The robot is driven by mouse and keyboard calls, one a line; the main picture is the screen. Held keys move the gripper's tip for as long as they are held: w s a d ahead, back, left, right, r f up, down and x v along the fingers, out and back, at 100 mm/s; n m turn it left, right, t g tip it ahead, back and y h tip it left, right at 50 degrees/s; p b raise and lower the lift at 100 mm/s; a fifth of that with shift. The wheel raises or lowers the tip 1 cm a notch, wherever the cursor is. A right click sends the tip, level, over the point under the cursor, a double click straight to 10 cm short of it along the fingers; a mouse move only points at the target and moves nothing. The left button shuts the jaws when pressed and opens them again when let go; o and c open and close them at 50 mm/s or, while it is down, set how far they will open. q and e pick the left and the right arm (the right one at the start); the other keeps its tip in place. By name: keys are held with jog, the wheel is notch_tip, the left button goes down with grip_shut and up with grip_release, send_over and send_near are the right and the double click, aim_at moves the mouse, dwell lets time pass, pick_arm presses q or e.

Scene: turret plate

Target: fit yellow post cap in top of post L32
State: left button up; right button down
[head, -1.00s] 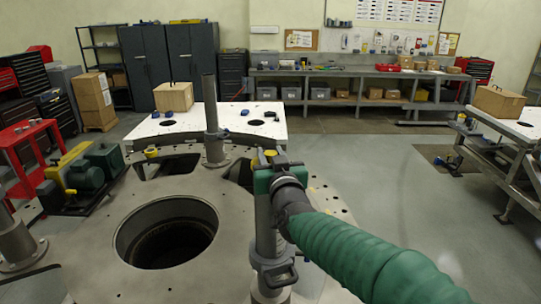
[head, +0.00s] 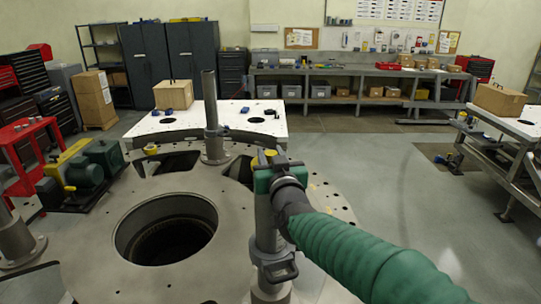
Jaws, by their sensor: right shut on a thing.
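My right gripper (head: 276,168), with green sides, is at the top of a grey metal post (head: 267,232) on the near right of the turret plate (head: 95,232). It is shut on a yellow cap (head: 264,158), which shows only in part between the dark fingers. The gripper hides the join, so I cannot tell whether the cap is seated in the post. No L32 label is readable. Another post (head: 211,120) stands upright farther back. Another yellow piece (head: 150,149) is at the plate's back left. My left gripper is not in view.
A large round opening (head: 166,229) is in the plate's middle. A white table (head: 190,122) behind it holds a cardboard box (head: 173,95) and small blue items. A green and yellow machine (head: 84,172) stands left. Open floor lies to the right.

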jog(key=shift+r, duration=0.1)
dwell(0.3)
jog(key=shift+r+p, duration=0.75)
jog(key=shift+f+b, duration=0.95)
jog(key=shift+f, duration=0.1)
dwell(0.4)
jog(key=c, duration=1.3)
grip_release()
